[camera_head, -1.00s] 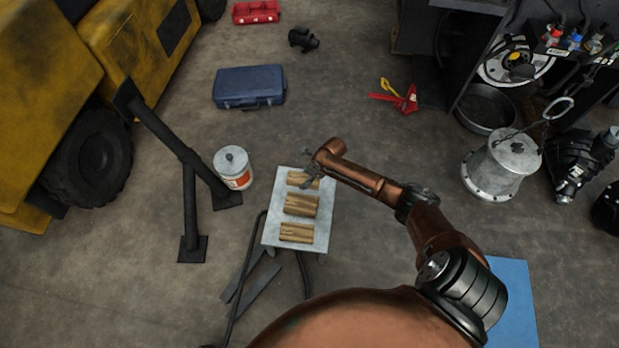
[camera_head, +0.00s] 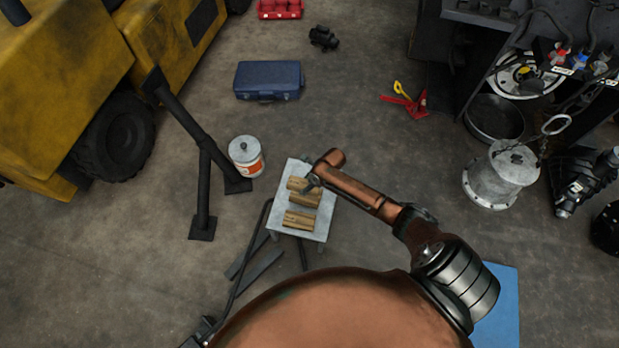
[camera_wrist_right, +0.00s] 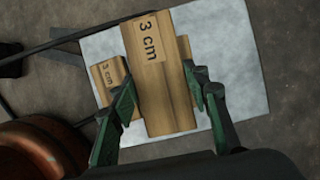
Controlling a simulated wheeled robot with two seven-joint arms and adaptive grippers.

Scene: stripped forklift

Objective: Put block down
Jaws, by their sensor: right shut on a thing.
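A wooden block marked "3 cm" (camera_wrist_right: 160,75) is held between the two green-and-dark fingers of my right gripper (camera_wrist_right: 168,88). In the head view my right gripper (camera_head: 312,183) is over the far part of a small pale metal table (camera_head: 318,230). The held block appears there as the far block (camera_head: 296,184). A second wooden block (camera_head: 305,199) lies close to it, and its edge shows behind the held block in the wrist view (camera_wrist_right: 184,48). A third block (camera_head: 299,220) lies nearer the front edge. I cannot tell whether the held block touches the table. My left gripper is not in view.
A white bucket (camera_head: 246,157) and a black support stand (camera_head: 203,180) are left of the table. A blue case (camera_head: 268,80) lies behind. A metal drum (camera_head: 500,175) stands right. A blue panel (camera_head: 500,310) is at lower right.

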